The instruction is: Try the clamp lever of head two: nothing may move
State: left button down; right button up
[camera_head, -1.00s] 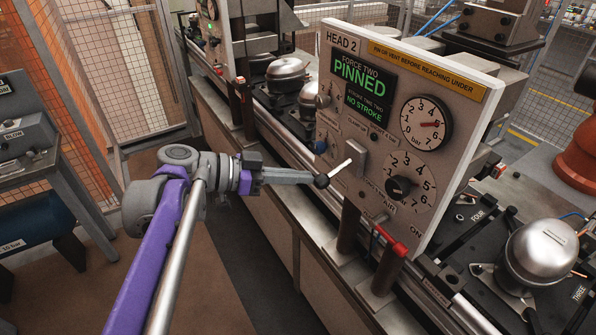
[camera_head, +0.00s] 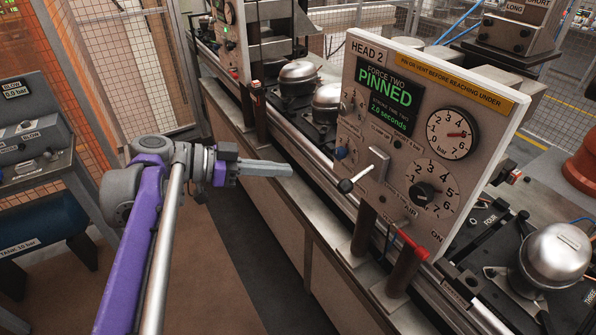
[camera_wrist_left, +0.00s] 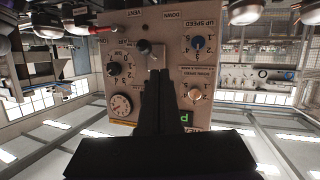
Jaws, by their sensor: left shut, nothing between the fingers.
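The HEAD 2 panel (camera_head: 425,130) stands upright at centre right, its green screen (camera_head: 388,98) reading "FORCE TWO PINNED" and a stroke time in seconds. A lever with a black ball end (camera_head: 345,186) sticks out toward the lower left from a grey block (camera_head: 380,163) on the panel. In the wrist view the panel (camera_wrist_left: 135,85) appears upside down, with the lever's ball (camera_wrist_left: 145,47) beyond my fingers. My left gripper (camera_head: 290,170) is shut and empty, left of the ball and apart from it. My right gripper is not in view.
A red-handled air lever (camera_head: 412,243) is below the panel, near dark posts. Silver compressors stand behind (camera_head: 297,77) and at right (camera_head: 555,256). The bench edge runs diagonally below my gripper. A side table (camera_head: 40,165) is at left; open floor lies between.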

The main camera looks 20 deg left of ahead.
pick_arm(q)
jog(key=v, duration=0.4)
jog(key=shift+r, duration=0.1)
dwell(0.3)
jog(key=s+d+f+n+g+y, duration=0.1)
jog(key=s+d+f+n+y, duration=0.1)
jog(key=f, duration=0.7)
jog(key=s+d+f+n+g+y, duration=0.1)
jog(key=s+f+n+y, duration=0.3)
jog(key=f, duration=0.5)
jog(key=s+d+f+n+g+y+p, duration=0.1)
jog(key=s+d+f+n+y, duration=0.3)
jog(key=s+f+y, duration=0.2)
notch_tip(320, 180, down, 3)
jog(key=shift+s+f, duration=0.2)
jog(key=shift+s, duration=0.85)
